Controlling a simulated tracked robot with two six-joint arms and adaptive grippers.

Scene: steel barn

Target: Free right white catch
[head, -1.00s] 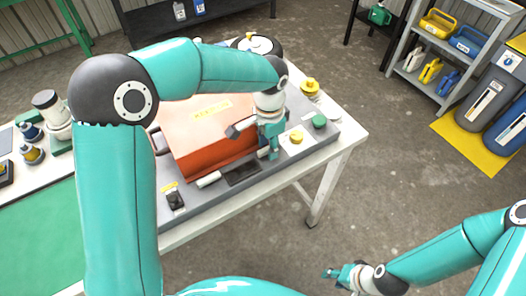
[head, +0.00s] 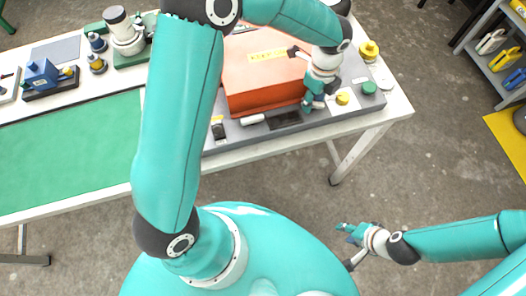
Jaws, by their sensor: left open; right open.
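An orange case (head: 262,75) with a yellow label lies closed on a grey board on the white table. One white catch (head: 252,119) shows at its front lower edge, left of a dark panel (head: 285,119). My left gripper (head: 309,103) is open and points down at the case's front right corner. It covers that corner, so the right white catch is mostly hidden, and I cannot tell whether they touch. My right gripper (head: 346,233) is open and empty over the floor, in front of the table and away from the case.
A yellow knob (head: 343,97) and a green knob (head: 369,88) stand on the board right of my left gripper. A yellow-topped part (head: 369,50) is behind them. A green mat (head: 70,150) lies clear at left.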

